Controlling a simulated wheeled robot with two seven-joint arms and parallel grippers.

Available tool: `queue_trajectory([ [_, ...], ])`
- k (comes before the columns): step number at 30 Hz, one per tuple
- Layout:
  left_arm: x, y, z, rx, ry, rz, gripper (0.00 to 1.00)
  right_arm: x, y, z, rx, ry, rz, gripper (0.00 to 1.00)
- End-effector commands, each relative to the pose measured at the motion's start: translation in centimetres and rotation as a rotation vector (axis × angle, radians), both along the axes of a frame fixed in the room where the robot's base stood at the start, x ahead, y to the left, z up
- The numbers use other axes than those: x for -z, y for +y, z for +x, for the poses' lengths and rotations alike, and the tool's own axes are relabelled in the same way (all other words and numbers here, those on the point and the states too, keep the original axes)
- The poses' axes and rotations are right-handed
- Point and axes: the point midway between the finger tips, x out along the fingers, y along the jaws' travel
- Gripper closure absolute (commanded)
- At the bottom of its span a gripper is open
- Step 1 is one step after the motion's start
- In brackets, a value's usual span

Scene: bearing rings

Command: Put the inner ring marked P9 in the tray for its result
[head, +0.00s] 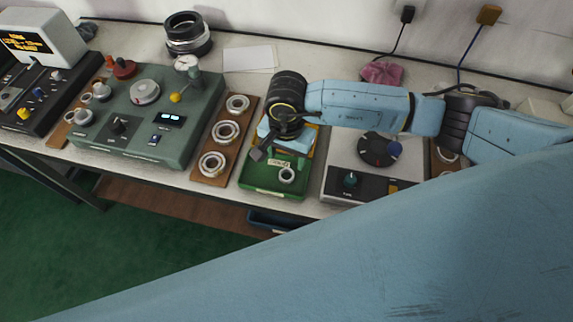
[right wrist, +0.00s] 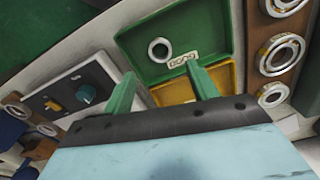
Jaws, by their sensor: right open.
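A small metal ring (head: 287,175) lies flat in the front part of the green tray (head: 262,189), beside a small label. The ring also shows in the right wrist view (right wrist: 159,49), apart from the tray walls; no P9 mark can be read on it. A yellow tray (right wrist: 174,94) adjoins the green one on its far side, mostly hidden by my arm in the head view. My right gripper (right wrist: 162,72) is open and empty above the trays, its green fingers apart with nothing between them. My left gripper is out of view.
A wooden board (head: 206,168) with several larger rings stands left of the green tray. Left of it is a green machine (head: 140,133) with a dial gauge. A grey device (head: 340,158) with a black disc is at the right. A blue bin (head: 262,222) sits below the bench edge.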

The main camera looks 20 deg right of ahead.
Motion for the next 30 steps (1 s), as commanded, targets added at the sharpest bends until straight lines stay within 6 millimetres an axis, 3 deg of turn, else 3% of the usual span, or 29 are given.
queue_trajectory([
  [3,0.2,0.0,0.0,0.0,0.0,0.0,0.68,-2.3,0.0,0.1,-0.001,-0.004,0.001,0.42],
  [9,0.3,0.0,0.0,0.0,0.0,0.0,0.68,-4.2,0.0,0.0,0.001,0.0,0.0,0.42],
  [30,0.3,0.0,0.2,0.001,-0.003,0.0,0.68,-4.5,0.0,0.0,0.0,0.001,0.0,0.42],
])
